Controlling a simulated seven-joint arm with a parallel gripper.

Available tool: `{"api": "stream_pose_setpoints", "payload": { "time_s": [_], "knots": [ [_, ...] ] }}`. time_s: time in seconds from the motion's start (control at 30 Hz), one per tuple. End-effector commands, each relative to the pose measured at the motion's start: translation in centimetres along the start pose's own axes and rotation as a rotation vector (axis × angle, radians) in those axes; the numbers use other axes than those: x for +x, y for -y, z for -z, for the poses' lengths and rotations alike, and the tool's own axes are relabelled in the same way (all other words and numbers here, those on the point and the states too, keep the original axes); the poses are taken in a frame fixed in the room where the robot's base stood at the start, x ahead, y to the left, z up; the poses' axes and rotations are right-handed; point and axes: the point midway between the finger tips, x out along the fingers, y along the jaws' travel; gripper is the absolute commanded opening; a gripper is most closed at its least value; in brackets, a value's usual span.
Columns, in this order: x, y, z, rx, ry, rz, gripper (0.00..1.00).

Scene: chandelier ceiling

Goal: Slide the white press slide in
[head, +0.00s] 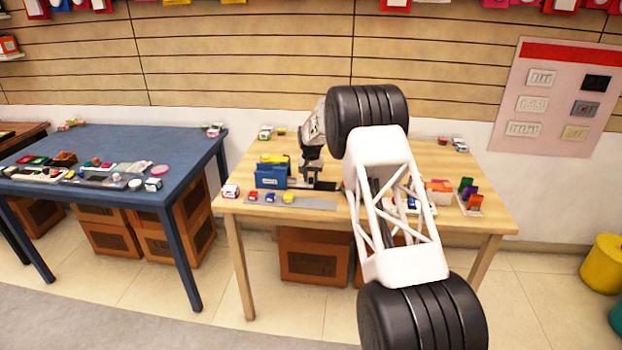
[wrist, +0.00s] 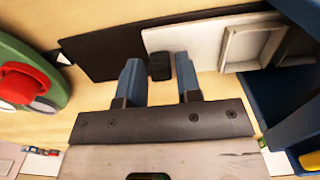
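The white press slide (wrist: 205,38) appears to be the pale flat plate with a raised rectangular frame at the top of the wrist view. A small black block (wrist: 160,66), perhaps its handle, sits at the plate's near left end. My gripper (wrist: 160,75) is open, with its two blue fingers on either side of the black block and a visible gap at each side. In the head view my gripper (head: 313,170) is low over the wooden table, beside the blue press (head: 271,178). The slide is not clear in the head view.
A dark plate (wrist: 105,48) lies left of the slide. A green and red round object (wrist: 25,85) is at the far left, and a blue body (wrist: 285,125) stands close at the right. Toy cars and coloured blocks (head: 467,195) sit on the wooden table (head: 440,160).

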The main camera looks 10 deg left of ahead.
Motion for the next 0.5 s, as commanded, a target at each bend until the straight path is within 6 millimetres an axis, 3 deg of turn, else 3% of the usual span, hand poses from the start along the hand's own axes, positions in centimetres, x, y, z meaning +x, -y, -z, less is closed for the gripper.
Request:
{"api": "stream_pose_setpoints", "payload": {
  "time_s": [0.5],
  "knots": [
    [-5.5, 0.0, 0.0, 0.0, 0.0, 0.0, 0.32]
  ]
}}
